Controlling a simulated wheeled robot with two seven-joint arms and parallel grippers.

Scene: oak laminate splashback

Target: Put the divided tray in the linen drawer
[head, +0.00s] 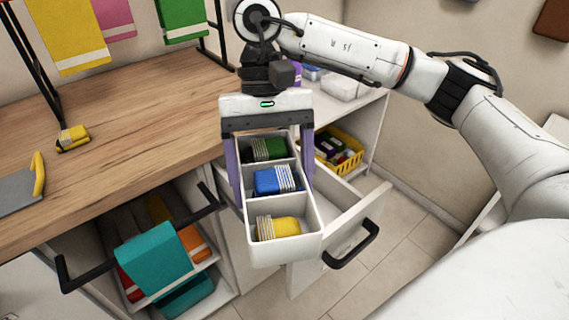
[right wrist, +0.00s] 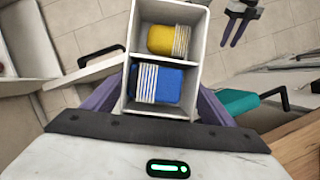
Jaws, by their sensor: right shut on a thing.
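The divided tray (head: 310,222) is white, with three compartments in a row holding a green, a blue and a yellow folded cloth. My right gripper (head: 270,172) is shut on it, with purple fingers along its two long sides. The tray is held in the air in front of the counter edge. It also shows in the right wrist view (right wrist: 193,103). An open white drawer (head: 358,212) with a black handle is below and right of the tray, partly hidden by it; I take it as the linen drawer. My left gripper (right wrist: 236,30) shows only in the right wrist view, its fingers apart and empty.
A teal towel (head: 153,258) hangs on a black rail at the front left, before shelves of towels. A yellow basket (head: 345,160) stands on a shelf behind the drawer. Floor (head: 395,215) is clear at right.

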